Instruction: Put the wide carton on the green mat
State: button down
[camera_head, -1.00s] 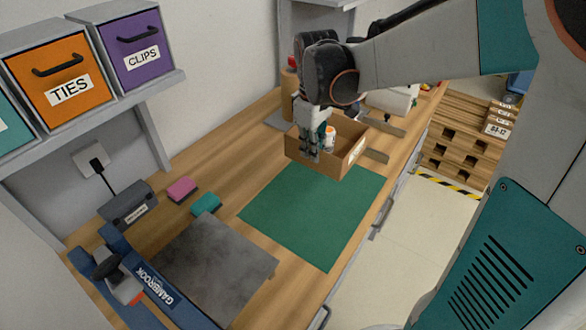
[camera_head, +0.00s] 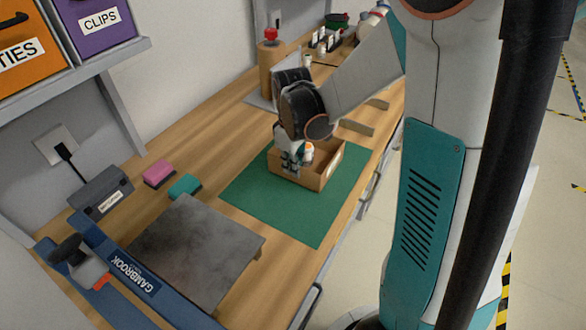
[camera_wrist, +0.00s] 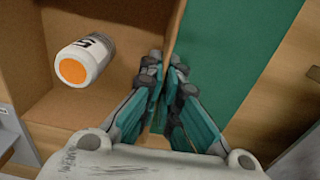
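The wide carton (camera_head: 322,180) is a shallow, open brown box with a white, orange-topped bottle (camera_head: 308,150) in it. It is upright over the far half of the green mat (camera_head: 285,216); I cannot tell for sure whether its base touches the mat. My gripper (camera_head: 290,168) is at the carton's left side, pointing down. In the wrist view, my fingertips (camera_wrist: 165,64) straddle the carton's wall, closed on it. The bottle (camera_wrist: 84,60) lies inside the carton (camera_wrist: 110,95), left of the fingers, and the mat (camera_wrist: 240,45) shows beyond the wall to the right.
A dark grey plate (camera_head: 195,250) is near the mat's left. A pink block (camera_head: 159,173) and a teal block (camera_head: 185,186) lie by the wall. A post with a red knob (camera_head: 270,62) and small bottles (camera_head: 325,40) stand farther back. The mat's near half is clear.

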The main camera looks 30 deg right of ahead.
jog(key=c, duration=1.8)
grip_release()
jog(key=shift+f, duration=0.2)
jog(key=shift+r, duration=0.1)
notch_tip(320, 180, up, 12)
jog(key=p, duration=0.4)
jog(key=s+a+r+m+t, duration=0.3)
jog(key=s, duration=0.4)
jog(key=s+a+r+m+t, duration=0.3)
jog(key=s+r+t, duration=0.1)
jog(key=s, duration=0.4)
jog(key=shift+r+m, duration=0.2)
jog(key=shift+m, duration=0.2)
